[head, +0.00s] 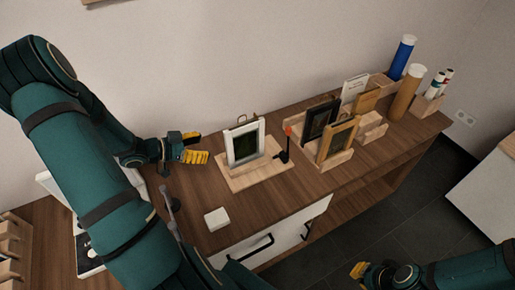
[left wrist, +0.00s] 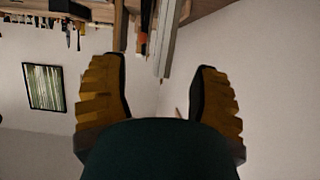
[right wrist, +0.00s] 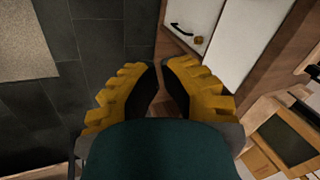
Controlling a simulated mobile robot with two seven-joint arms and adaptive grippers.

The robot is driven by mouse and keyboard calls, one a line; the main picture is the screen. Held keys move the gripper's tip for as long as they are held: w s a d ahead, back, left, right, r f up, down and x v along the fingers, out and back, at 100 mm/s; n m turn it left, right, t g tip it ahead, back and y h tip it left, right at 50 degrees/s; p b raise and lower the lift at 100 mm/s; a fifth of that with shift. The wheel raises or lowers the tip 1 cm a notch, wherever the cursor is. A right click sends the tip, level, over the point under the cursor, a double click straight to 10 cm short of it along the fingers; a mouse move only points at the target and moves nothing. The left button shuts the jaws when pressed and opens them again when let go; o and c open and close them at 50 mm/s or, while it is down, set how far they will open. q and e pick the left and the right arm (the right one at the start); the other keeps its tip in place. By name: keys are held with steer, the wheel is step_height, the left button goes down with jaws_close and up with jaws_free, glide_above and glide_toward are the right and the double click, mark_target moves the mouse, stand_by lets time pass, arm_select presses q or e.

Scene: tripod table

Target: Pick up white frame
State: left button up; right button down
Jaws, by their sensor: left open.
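The white frame (head: 244,144) stands upright, leaning slightly back, on a light wooden stand on the brown table in the head view. My left gripper (head: 201,147) is open and empty, just left of the frame and apart from it, its yellow fingertips pointing towards it. In the left wrist view my left gripper (left wrist: 162,82) has its fingers wide apart; a pale upright edge, possibly the frame, shows beyond them. My right gripper (head: 358,270) is low at the front right, far from the frame. In the right wrist view its fingertips (right wrist: 160,70) are close together with nothing visible between them.
A black stick with a red tip (head: 286,145) stands just right of the white frame. Dark (head: 319,119) and wooden (head: 340,138) frames stand further right, with tubes (head: 405,92) behind. The wall is close behind the table.

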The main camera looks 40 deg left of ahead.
mark_target(237, 150)
arm_select(q)
steer(key=w+d+f+b, duration=0.1)
steer(key=w+f, duration=0.1)
steer(key=w+d+f+b, duration=0.1)
steer(key=w+f+b, duration=0.1)
steer(key=f, duration=0.1)
steer(key=w+d+f+b, duration=0.1)
steer(key=w+f, duration=0.1)
steer(key=shift+w+f+b, duration=0.1)
steer(key=shift+f+b, duration=0.1)
steer(key=shift+b, duration=0.15)
steer(key=x, duration=0.1)
steer(key=b+x, duration=0.1)
steer(key=x, duration=0.2)
steer(key=shift+w+a+f, duration=0.15)
steer(key=shift+w, duration=0.55)
arm_select(e)
step_height(237, 150, down, 7)
steer(key=s, duration=0.1)
steer(key=shift+s+a, duration=0.25)
steer(key=shift+a, duration=0.1)
arm_select(q)
jaws_close()
